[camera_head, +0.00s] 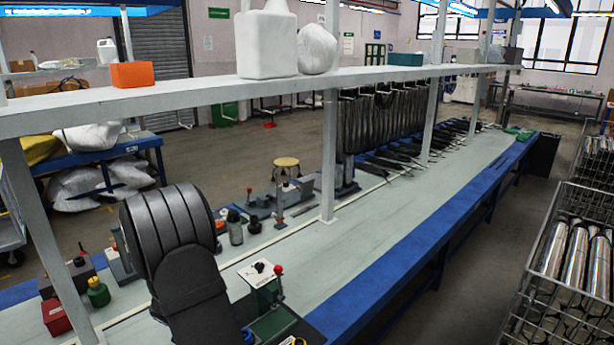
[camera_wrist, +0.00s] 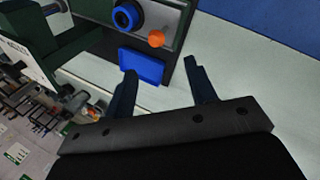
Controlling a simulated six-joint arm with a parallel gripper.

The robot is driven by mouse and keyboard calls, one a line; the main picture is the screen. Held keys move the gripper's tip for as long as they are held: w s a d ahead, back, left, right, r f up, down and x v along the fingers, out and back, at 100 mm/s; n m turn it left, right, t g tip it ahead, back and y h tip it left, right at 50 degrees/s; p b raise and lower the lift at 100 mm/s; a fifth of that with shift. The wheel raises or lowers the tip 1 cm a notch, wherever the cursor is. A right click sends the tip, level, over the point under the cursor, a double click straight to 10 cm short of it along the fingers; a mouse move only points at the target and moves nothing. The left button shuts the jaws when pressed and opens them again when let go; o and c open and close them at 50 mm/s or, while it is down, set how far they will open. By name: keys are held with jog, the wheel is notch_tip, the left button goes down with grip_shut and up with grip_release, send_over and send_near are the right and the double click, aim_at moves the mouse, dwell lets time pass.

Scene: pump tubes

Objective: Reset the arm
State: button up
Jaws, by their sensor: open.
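My gripper (camera_wrist: 159,66) shows in the wrist view with its two dark fingers spread apart and nothing between them. Beyond the fingertips is a machine (camera_wrist: 160,20) with a blue ring, an orange button and a blue plate (camera_wrist: 141,67). I cannot tell whether the fingers touch it. In the head view my black arm stands at the front left over the workbench (camera_head: 370,225), and my gripper cannot be made out there. A green press (camera_head: 266,294) with a red knob stands just right of my arm.
A long white shelf (camera_head: 190,92) on posts runs above the bench, carrying an orange box (camera_head: 133,74) and a white jug (camera_head: 266,45). Dark tubes (camera_head: 385,120) hang further back. A wire crate (camera_head: 545,262) of shiny tubes stands at right. The bench's middle is clear.

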jog(key=x, duration=1.2)
jog(key=shift+d+f, duration=0.1)
dwell(1.4)
jog(key=v, duration=1.6)
jog(key=shift+r, duration=0.3)
jog(key=shift+f, duration=0.15)
